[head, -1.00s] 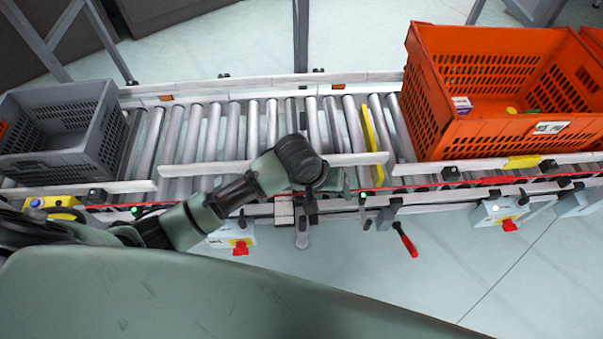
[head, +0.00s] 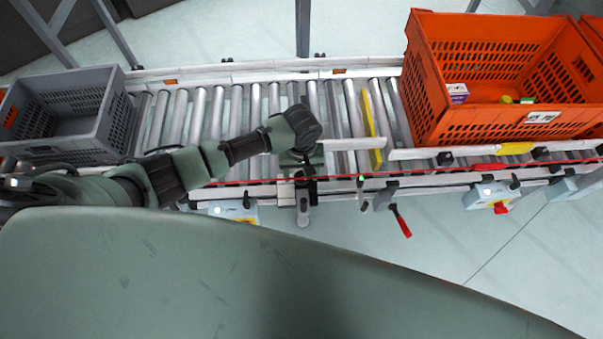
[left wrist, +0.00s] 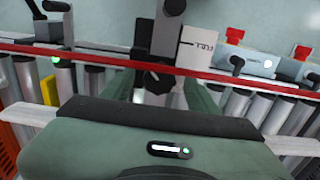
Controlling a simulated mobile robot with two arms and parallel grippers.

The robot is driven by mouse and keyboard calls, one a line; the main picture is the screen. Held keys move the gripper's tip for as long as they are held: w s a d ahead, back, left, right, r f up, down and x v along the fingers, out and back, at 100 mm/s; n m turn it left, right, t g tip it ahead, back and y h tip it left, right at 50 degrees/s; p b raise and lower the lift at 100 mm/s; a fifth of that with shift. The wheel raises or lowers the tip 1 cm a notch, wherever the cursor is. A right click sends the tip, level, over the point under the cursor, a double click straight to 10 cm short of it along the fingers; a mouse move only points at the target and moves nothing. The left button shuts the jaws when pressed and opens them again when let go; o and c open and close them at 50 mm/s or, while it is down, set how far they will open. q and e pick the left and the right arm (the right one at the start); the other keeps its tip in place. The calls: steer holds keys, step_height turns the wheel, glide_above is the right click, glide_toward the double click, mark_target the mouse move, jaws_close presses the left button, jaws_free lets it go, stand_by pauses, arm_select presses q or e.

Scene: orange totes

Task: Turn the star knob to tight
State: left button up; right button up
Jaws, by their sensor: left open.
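My left gripper (head: 305,172) is at the front rail of the roller conveyor, seen from above and partly hidden by its own wrist. In the left wrist view the open fingers (left wrist: 160,98) stand on either side of a dark knob-like part (left wrist: 160,76) on a bracket; I cannot make out a star shape or whether they touch it. A grey rounded handle (head: 303,215) sticks out below that bracket. A white label plate (left wrist: 198,47) with small dark lettering is beside it. My right gripper is not in view.
A grey tote (head: 62,150) stands on the rollers at left and an orange tote (head: 480,127) with small items at right. A yellow bar (head: 374,125) crosses the rollers. A red-handled lever (head: 401,222) and a grey switch box (head: 492,196) hang on the front side.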

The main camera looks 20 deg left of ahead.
arm_select(q)
steer(key=shift+f, duration=0.15)
jaws_close()
